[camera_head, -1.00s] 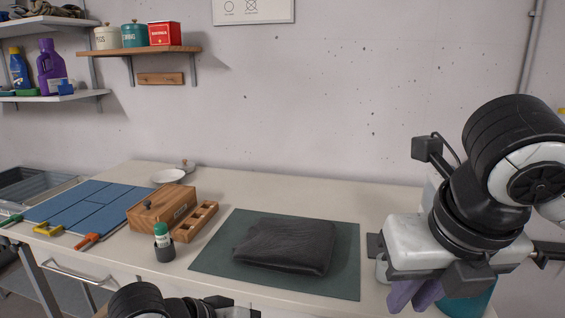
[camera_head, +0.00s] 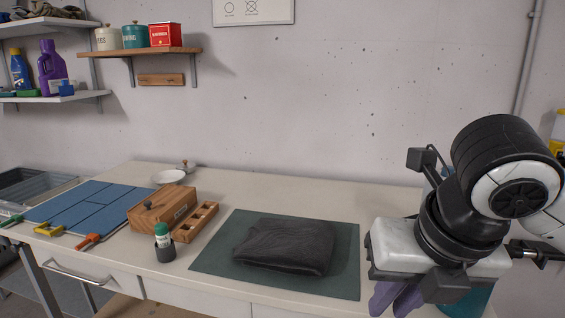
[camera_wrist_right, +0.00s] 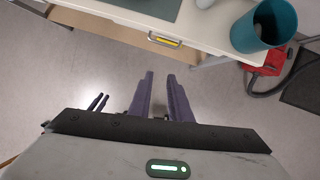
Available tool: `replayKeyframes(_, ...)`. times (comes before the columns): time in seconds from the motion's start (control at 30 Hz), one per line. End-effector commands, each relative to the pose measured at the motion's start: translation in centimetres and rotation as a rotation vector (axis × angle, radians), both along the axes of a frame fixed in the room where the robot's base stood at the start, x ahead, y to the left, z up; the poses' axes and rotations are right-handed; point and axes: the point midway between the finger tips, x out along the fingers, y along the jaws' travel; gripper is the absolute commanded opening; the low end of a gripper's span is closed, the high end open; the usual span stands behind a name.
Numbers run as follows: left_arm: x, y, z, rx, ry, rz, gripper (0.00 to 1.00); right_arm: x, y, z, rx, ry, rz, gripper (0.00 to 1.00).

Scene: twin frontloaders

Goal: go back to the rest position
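My right gripper (camera_head: 397,300) hangs at the lower right of the head view, in front of the table's right end. Its purple fingers point down and run to the bottom edge. In the right wrist view the two fingers of the right gripper (camera_wrist_right: 160,75) stand apart with only floor between them, so it is open and empty. My left gripper (camera_wrist_right: 103,96) shows small at the left of the right wrist view, over the floor, its two purple fingers apart with nothing between them. It is not in the head view.
A folded dark cloth (camera_head: 285,245) lies on a green mat (camera_head: 345,280) on the table. A wooden box (camera_head: 180,208), a green-capped bottle (camera_head: 162,235) and a blue panel (camera_head: 90,205) are to the left. A teal bin (camera_wrist_right: 265,25) stands by the right gripper.

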Motion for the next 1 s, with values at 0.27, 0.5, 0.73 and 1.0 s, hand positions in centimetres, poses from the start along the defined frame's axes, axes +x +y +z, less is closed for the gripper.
replayKeyframes(0.27, 0.1, -0.1, 0.0, -0.003, 0.002, 0.001, 0.18, 2.0, 6.1, -5.4, 0.360, 0.088, -0.249, 0.18)
replayKeyframes(0.5, 0.1, -0.1, 0.0, -0.005, 0.002, 0.001, 0.18, 4.2, 11.2, -11.8, 0.786, 0.245, -0.666, 0.18)
replayKeyframes(0.73, 0.1, -0.1, 0.0, -0.005, 0.002, 0.001, 0.18, 5.4, 11.7, -19.8, 1.143, 0.401, -1.187, 0.18)
replayKeyframes(1.0, 0.1, -0.1, 0.0, -0.005, 0.002, 0.001, 0.18, 1.7, 6.6, -31.9, 1.416, 0.467, -1.832, 0.18)
